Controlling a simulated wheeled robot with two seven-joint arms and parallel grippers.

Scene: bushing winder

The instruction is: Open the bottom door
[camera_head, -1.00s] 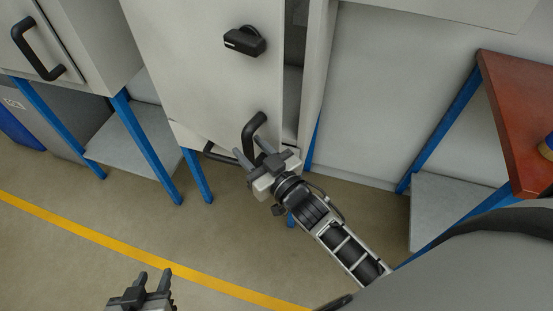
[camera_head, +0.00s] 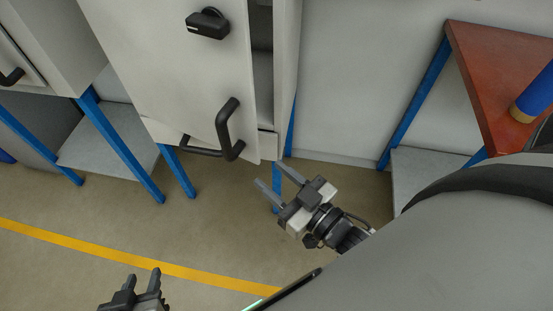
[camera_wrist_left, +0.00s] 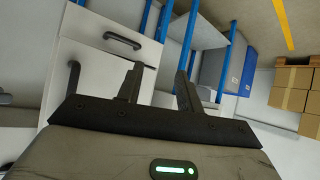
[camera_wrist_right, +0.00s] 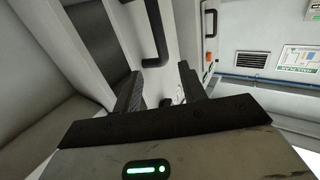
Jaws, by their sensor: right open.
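The large pale door (camera_head: 165,75) stands ajar, with a gap along its right edge. It carries a black knob (camera_head: 207,24) and a black upright handle (camera_head: 228,130). Below it is a lower front, mostly hidden by the large door, with a black horizontal handle (camera_head: 200,148). My right gripper (camera_head: 274,175) is open and empty, below and right of the upright handle, apart from it. A black handle (camera_wrist_right: 157,35) shows beyond its fingers in the right wrist view. My left gripper (camera_head: 143,277) is open and empty, low over the floor. Two handles show ahead in the left wrist view, one horizontal (camera_wrist_left: 122,40).
A red-brown table (camera_head: 495,60) with blue legs stands at right, bearing a blue cylinder (camera_head: 535,95). Another cabinet (camera_head: 55,45) on blue legs stands at left. The floor (camera_head: 215,225) in front is clear, crossed by a yellow line.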

